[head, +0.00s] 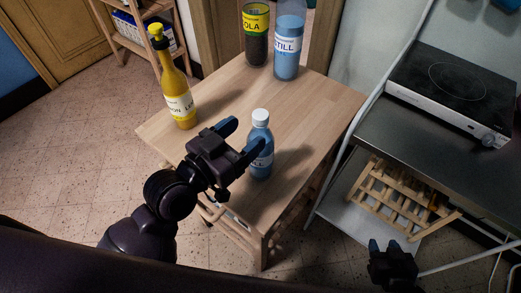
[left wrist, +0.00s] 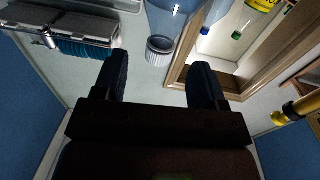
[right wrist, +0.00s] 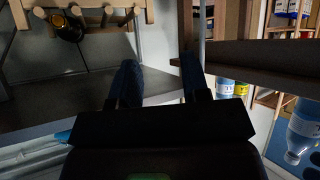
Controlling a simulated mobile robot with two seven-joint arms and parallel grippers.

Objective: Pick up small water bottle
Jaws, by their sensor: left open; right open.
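The small water bottle (head: 261,150), blue with a white cap, stands upright near the front right of the wooden table (head: 309,96). My left gripper (head: 238,141) is open at the bottle's left side, fingers pointing at it; contact cannot be told. In the left wrist view the bottle (left wrist: 178,17) appears upside down, beyond and between the open fingertips. In the right wrist view a blue bottle (right wrist: 304,128), apparently the same one, shows at the right edge. My right gripper (head: 384,245) is open and empty, low at the right, away from the table.
A yellow lemon bottle (head: 179,95) stands at the table's left corner. A cola bottle (head: 256,45) and a large still-water bottle (head: 289,45) stand at the back. A metal counter (head: 420,125) with a hob (head: 455,85) is on the right, a wooden rack (head: 400,198) below it.

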